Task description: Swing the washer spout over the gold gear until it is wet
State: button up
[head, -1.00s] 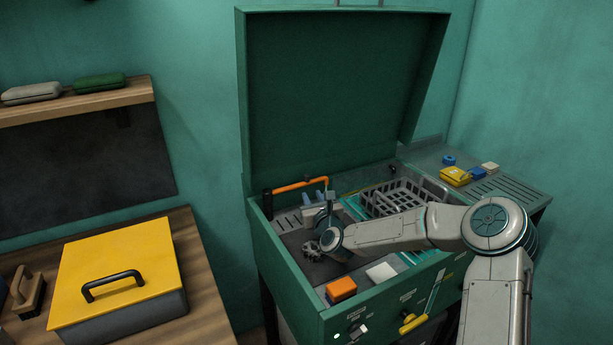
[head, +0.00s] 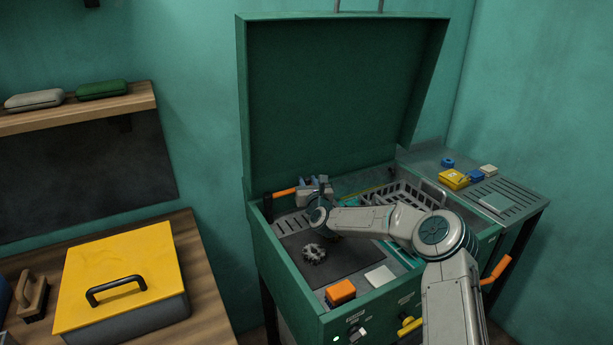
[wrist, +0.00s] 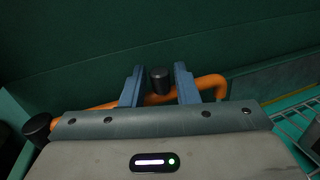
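The washer spout is an orange bent pipe; its left part (head: 285,192) shows in the head view at the back left of the open green washer. In the wrist view the spout (wrist: 212,84) runs across, with a black knob (wrist: 160,78) on it. My gripper (wrist: 160,88) is open, with one blue-grey finger on each side of the knob and a small gap showing on both sides. In the head view my gripper (head: 316,184) is partly hidden by my wrist. A toothed gear (head: 314,253), looking dark grey rather than gold, lies on the dark washer floor, apart from the spout.
The raised green lid (head: 340,100) stands behind the spout. A wire basket (head: 405,200) sits to the right. An orange block (head: 340,292) and a white block (head: 380,276) are on the front rim. A yellow-lidded box (head: 120,270) stands on the left bench.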

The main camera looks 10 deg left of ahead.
jog(key=shift+x, duration=1.7)
grip_shut()
jog(key=shift+d, duration=0.1)
